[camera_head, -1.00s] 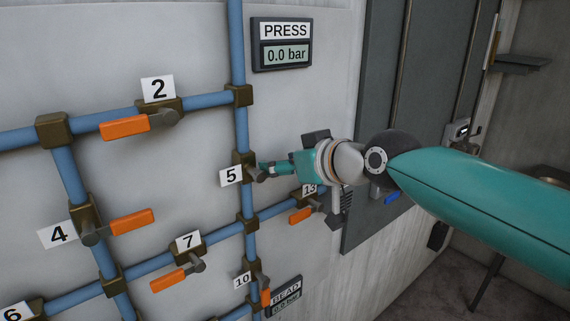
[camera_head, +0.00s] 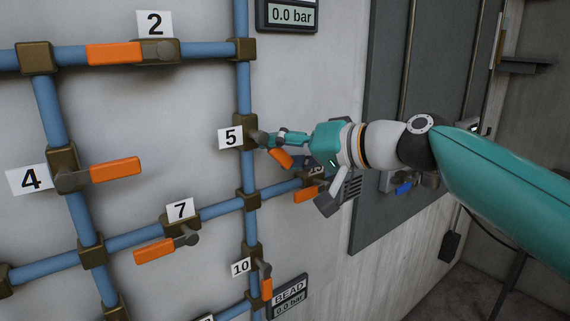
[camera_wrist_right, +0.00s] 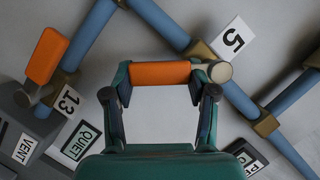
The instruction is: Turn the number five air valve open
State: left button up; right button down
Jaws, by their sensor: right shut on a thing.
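The number five label (camera_head: 231,138) sits beside a brass valve body (camera_head: 245,131) on the vertical blue pipe. The label also shows in the right wrist view (camera_wrist_right: 234,38). The valve's orange handle (camera_head: 282,158) slants down and right from its grey pivot in the head view. My right gripper (camera_head: 280,143) is at this handle. In the wrist view my right gripper (camera_wrist_right: 162,78) has a finger near each end of the orange handle (camera_wrist_right: 160,74) and is shut on it. My left gripper is not in view.
Valves with orange handles surround it: two (camera_head: 115,53), four (camera_head: 115,169), seven (camera_head: 154,251), ten (camera_head: 266,289) and thirteen (camera_head: 305,194). Thirteen is close behind my right gripper. A pressure display (camera_head: 288,15) reads 0.0 bar above. A dark panel (camera_head: 385,100) stands to the right.

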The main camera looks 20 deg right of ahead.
jog(key=shift+s+a+f+m+t+y+b, duration=0.2)
jog(key=shift+a+f+m+y+b, duration=0.3)
jog(key=shift+m+b, duration=0.8)
jog(key=shift+s+a+f+m+t+y+b, duration=0.1)
jog(key=shift+a+f+m+t+y+b, duration=0.3)
jog(key=shift+m+b, duration=0.9)
jog(key=shift+s+a+f+m+t+y+b, duration=0.1)
jog(key=shift+a+f+m+y+b, duration=0.15)
jog(key=shift+a+m+y+b, duration=0.95)
jog(key=shift+d+h+b, duration=0.35)
jog(key=shift+d+h, duration=0.1)
jog(key=shift+h, duration=0.15)
jog(key=shift+c, duration=1.6)
grip_release()
jog(key=shift+w, duration=0.1)
jog(key=shift+s+d, duration=0.1)
jog(key=shift+s, duration=0.1)
send_near(249, 164)
jog(key=v, duration=0.6)
jog(key=shift+f, duration=0.15)
